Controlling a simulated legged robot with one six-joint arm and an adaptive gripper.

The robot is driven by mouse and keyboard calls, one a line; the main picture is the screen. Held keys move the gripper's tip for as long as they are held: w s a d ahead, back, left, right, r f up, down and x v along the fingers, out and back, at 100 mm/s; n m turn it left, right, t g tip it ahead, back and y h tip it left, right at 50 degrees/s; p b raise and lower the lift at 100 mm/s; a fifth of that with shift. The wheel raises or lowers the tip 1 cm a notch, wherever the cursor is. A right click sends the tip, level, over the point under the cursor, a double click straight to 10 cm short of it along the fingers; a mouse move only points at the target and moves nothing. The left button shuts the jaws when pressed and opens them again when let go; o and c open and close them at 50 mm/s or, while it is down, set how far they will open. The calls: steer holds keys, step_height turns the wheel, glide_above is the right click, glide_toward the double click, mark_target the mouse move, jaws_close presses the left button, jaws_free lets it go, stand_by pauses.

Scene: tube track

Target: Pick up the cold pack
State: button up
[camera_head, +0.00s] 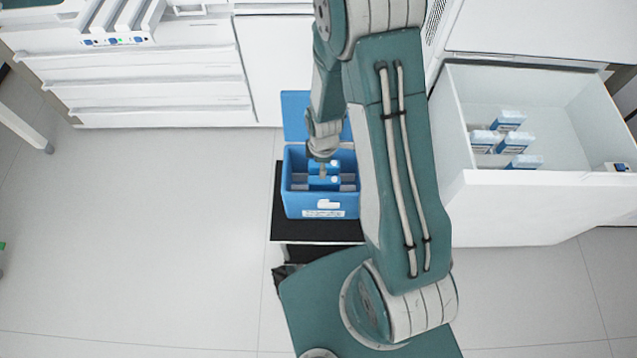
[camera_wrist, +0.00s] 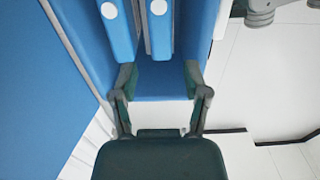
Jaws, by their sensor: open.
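My gripper (camera_head: 323,170) is low over the open blue box and partly blends with its contents in the head view. In the wrist view its fingers (camera_wrist: 160,80) are apart, with bare blue surface between them. Two upright blue slabs with white round marks, which look like cold packs, stand in the box: a left one (camera_wrist: 119,36) and a right one (camera_wrist: 160,35). They lie just beyond the fingertips in the wrist view, and nothing is held. In the head view blue pieces with white dots show inside the box (camera_head: 324,213).
The box's lid (camera_head: 296,108) stands open behind it, on a black platform (camera_head: 282,232). At right an open white drawer (camera_head: 545,205) holds several blue-and-white packs (camera_head: 510,121). White cabinets (camera_head: 160,100) stand at the back. The floor at left (camera_head: 150,230) is clear.

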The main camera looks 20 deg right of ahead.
mark_target(324, 184)
steer(key=shift+d+f, duration=0.15)
steer(key=shift+f, duration=0.2)
step_height(324, 184, down, 4)
steer(key=shift+s+d+f, duration=0.1)
steer(key=shift+f, duration=0.1)
steer(key=shift+a+f, duration=0.2)
steer(key=shift+f, duration=0.25)
steer(key=f, duration=0.5)
steer(key=shift+d, duration=0.3)
steer(key=shift+a+r, duration=0.1)
jaws_close()
